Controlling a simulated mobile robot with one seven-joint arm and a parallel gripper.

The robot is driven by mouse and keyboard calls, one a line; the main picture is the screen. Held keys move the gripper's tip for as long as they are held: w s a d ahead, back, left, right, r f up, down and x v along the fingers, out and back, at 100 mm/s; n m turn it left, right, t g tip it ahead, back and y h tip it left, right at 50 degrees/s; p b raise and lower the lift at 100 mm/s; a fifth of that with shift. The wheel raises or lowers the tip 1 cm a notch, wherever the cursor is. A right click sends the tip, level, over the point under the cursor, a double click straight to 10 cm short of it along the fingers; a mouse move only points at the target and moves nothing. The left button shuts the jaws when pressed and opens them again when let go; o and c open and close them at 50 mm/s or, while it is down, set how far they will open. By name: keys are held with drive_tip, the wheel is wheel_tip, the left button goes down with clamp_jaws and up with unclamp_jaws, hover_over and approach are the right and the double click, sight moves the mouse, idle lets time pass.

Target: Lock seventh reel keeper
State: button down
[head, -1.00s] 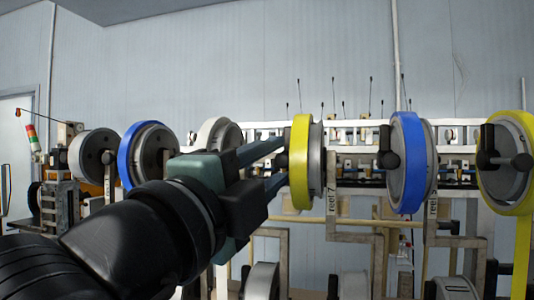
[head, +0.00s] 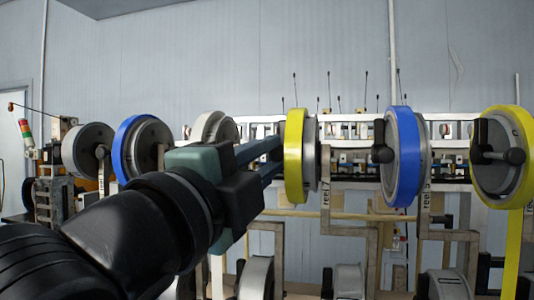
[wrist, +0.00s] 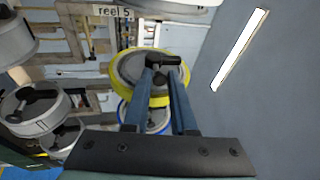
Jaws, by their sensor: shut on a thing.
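The seventh reel is the yellow-rimmed reel (head: 295,157) above a post labelled "reel 7" (head: 326,197) in the head view. In the wrist view the yellow reel (wrist: 128,72) faces me with its grey hub. Its black keeper handle (wrist: 171,60) lies sideways across the hub. My gripper (wrist: 160,70) is shut on the keeper, with one finger on each side near the hub's middle. In the head view my gripper (head: 279,153) reaches the reel's left face, and the keeper is hidden there by the fingers and the rim.
A blue reel (head: 404,160) and another yellow reel (head: 505,155) stand to the right, each with a black keeper. Another blue reel (head: 130,150) and grey reels stand to the left. More reels sit lower down. A "reel 5" label (wrist: 114,11) shows in the wrist view.

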drive_tip(key=shift+s, duration=0.15)
drive_tip(key=shift+s+a+b, duration=0.2)
drive_tip(key=shift+s+b, duration=0.05)
drive_tip(key=shift+s, duration=0.25)
drive_tip(key=shift+s+a+b, duration=0.15)
drive_tip(key=shift+s+b, duration=0.1)
drive_tip(key=shift+s, duration=0.2)
drive_tip(key=c, duration=0.9)
unclamp_jaws()
drive_tip(key=shift+s, duration=0.1)
drive_tip(key=r+b+v, duration=0.1)
drive_tip(key=b+v, duration=0.1)
drive_tip(key=v, duration=0.5)
drive_tip(key=shift+a+r, duration=0.25)
drive_tip(key=shift+r, duration=0.1)
